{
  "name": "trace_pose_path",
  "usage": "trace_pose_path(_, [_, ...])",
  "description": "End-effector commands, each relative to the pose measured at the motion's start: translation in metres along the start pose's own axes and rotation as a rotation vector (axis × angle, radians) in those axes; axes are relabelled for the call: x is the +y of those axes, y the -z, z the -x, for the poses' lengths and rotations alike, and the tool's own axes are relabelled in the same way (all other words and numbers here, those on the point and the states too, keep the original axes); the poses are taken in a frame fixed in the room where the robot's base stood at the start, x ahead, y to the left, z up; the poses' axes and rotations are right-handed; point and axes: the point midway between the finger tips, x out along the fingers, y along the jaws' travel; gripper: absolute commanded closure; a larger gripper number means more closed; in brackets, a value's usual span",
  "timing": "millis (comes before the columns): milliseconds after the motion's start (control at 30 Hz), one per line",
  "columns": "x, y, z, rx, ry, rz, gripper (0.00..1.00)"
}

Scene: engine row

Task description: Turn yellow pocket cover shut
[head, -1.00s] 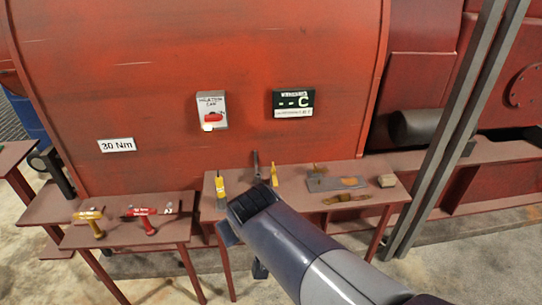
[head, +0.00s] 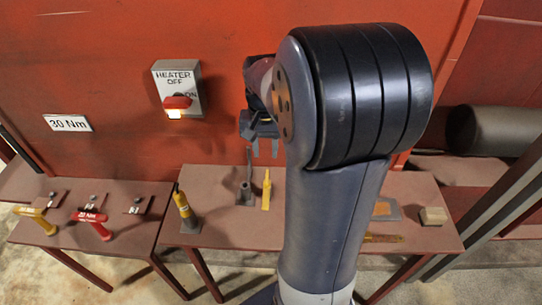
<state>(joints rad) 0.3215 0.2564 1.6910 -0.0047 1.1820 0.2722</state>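No yellow part in the head view can be told for sure as the pocket cover. A slim yellow upright piece (head: 266,190) stands on the middle table. A yellow-and-dark tool (head: 185,208) stands upright on a small base to its left. My gripper (head: 265,149) hangs in front of the red panel, above the slim yellow piece and apart from it. Its fingers point down with a gap between them, and nothing shows in the gap. My arm hides part of the table to the right, so a yellow part there may be covered.
A grey post (head: 245,190) stands beside the slim yellow piece. A heater switch box (head: 179,87) is on the red panel, left of my gripper. Yellow (head: 37,218) and red (head: 92,220) hammer-shaped tools lie on the left table. A small block (head: 433,216) sits at right.

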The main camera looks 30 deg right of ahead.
Motion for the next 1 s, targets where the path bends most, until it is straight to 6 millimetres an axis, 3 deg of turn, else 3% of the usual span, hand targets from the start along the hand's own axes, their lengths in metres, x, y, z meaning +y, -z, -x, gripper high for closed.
trace_pose_path(267, [0.001, 0.001, -0.022, -0.018, 0.0, -0.013, 0.7])
trace_pose_path(700, [0.001, 0.0, -0.098, -0.016, 0.0, -0.012, 0.7])
trace_pose_path(1000, [0.001, 0.0, -0.111, -0.013, 0.001, -0.012, 0.7])
